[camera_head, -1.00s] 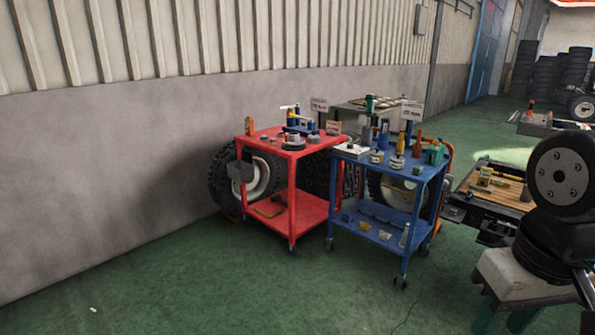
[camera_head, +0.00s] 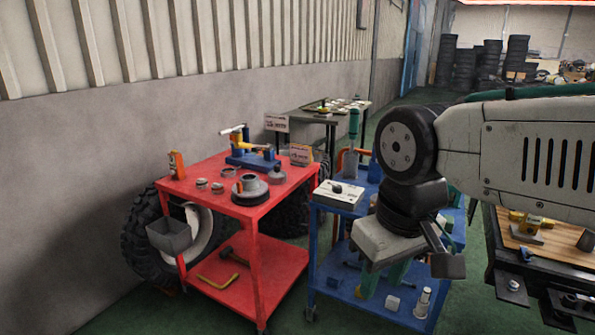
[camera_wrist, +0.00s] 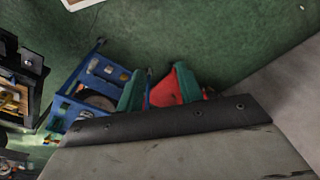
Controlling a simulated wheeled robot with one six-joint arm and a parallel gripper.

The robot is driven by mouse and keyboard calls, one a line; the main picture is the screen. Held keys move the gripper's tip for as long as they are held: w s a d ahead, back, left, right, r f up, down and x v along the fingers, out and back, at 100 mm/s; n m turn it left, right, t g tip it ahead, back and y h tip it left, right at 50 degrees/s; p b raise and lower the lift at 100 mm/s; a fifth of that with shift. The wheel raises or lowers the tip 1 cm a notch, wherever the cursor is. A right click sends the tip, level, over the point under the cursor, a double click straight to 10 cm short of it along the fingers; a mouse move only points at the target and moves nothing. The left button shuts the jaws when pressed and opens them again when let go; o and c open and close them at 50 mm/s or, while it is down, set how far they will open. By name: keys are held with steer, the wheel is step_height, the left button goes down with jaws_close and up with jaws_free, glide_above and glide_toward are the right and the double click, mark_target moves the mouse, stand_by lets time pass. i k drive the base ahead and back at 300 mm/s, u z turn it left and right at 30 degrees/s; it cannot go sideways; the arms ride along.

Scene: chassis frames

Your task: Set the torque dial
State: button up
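A pale box with a dark knob (camera_head: 340,194) sits on the top near-left corner of the blue cart (camera_head: 325,228). It may be the torque dial, but its markings are too small to read. My gripper (camera_head: 384,282) is in front of the blue cart in the head view, right of and lower in the picture than the box. In the wrist view my gripper (camera_wrist: 158,78) shows two green fingers apart, with nothing between them. The blue cart also shows there (camera_wrist: 66,104). My arm and wrist hide much of the blue cart's top.
A red cart (camera_head: 205,198) stands left of the blue one, holding a blue vise-like tool (camera_head: 250,158) and round metal parts. A large tyre (camera_head: 140,240) stands behind it. A wooden-topped bench (camera_head: 560,250) is at right. Green floor is open at the front left.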

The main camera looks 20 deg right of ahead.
mark_target(337, 188)
steer(key=z, duration=0.05)
steer(key=i, duration=1.9)
steer(key=z, duration=0.1)
